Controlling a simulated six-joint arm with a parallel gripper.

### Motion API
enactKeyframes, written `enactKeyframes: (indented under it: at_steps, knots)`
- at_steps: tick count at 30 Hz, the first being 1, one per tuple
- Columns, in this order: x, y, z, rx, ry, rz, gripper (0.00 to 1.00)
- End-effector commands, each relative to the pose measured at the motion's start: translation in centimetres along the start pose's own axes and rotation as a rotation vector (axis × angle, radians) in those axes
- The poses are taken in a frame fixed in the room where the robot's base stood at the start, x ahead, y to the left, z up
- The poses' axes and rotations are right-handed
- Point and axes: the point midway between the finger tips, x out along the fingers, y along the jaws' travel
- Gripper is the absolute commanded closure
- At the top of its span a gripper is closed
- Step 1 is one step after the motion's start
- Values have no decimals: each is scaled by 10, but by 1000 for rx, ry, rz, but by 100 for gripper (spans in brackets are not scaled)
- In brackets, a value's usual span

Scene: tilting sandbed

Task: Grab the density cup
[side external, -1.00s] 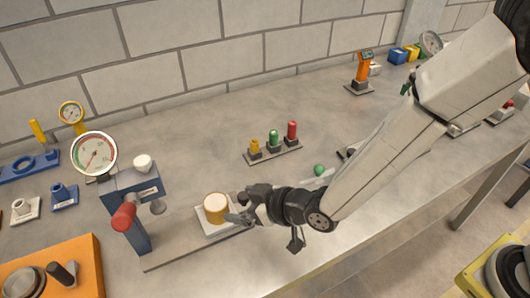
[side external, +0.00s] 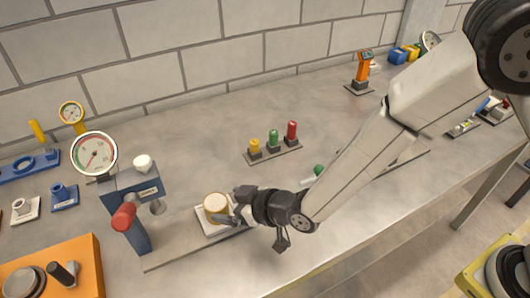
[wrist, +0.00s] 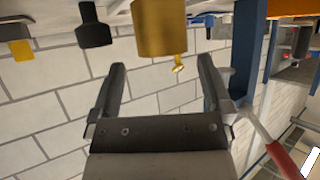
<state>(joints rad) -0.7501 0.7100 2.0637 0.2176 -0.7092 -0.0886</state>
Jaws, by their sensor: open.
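The density cup, a gold-brown cup with a pale top, (side external: 215,205) sits upright on a white square plate (side external: 205,228) in the side view. In the wrist view the gold cup (wrist: 160,28) shows upside down at the top, beyond the fingertips and roughly between their lines. My gripper (side external: 236,212) is at the right side of the cup, reaching in low from the right. In the wrist view its two fingers (wrist: 162,85) are spread apart with nothing between them. The side view does not show clearly whether a finger touches the cup.
A blue stand with a red handle (side external: 124,216) and a dial gauge (side external: 94,153) stands just left of the cup. A rack of yellow, green and red pieces (side external: 273,151) stands behind. An orange tray (side external: 85,262) lies front left. The bench behind the cup is mostly clear.

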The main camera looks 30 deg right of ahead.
Motion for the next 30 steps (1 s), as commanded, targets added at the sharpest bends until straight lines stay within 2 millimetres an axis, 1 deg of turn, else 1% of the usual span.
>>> enactKeyframes:
  at_steps: [12,15,20,30]
  knots:
    - [37,-2,0,0,-1,1,0]
    - [44,-2,0,0,-1,0,0]
    - [48,-2,0,0,-1,0,0]
    - [48,-2,0,0,-1,0,0]
